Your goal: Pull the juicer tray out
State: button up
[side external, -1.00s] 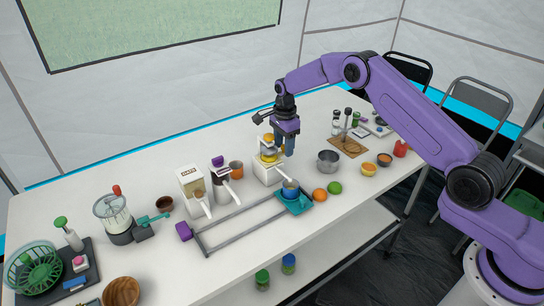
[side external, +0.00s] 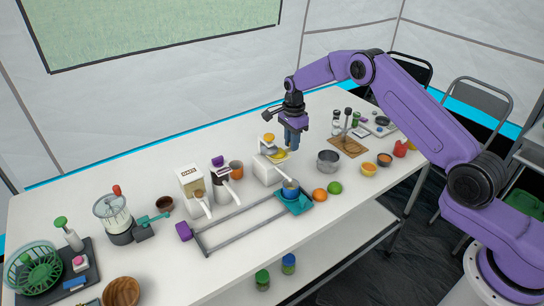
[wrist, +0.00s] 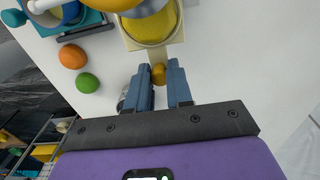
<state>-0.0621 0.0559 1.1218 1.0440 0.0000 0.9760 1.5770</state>
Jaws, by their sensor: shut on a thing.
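The juicer (side external: 264,174) is a white appliance with a yellow-orange top, standing mid-table in the side view. Its yellow tray (side external: 279,156) sticks out on the side toward my gripper. In the wrist view the tray (wrist: 151,30) is a yellow pan with a pale rim and a small orange-yellow knob (wrist: 158,74) at its end. My gripper (wrist: 160,82) points down, with its blue fingers shut on the knob. In the side view my gripper (side external: 292,145) is just right of the juicer, and its fingertips hide the knob.
A teal tray with a blue cup (side external: 291,190) stands in front of the juicer. An orange (side external: 320,195), a green lime (side external: 335,187) and a metal pot (side external: 328,161) are to the right. White dispensers (side external: 194,188) stand to the left.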

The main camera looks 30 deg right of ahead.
jog(key=shift+d, duration=2.25)
jog(key=o, duration=0.8)
jog(key=shift+o, duration=0.2)
notch_tip(320, 180, up, 7)
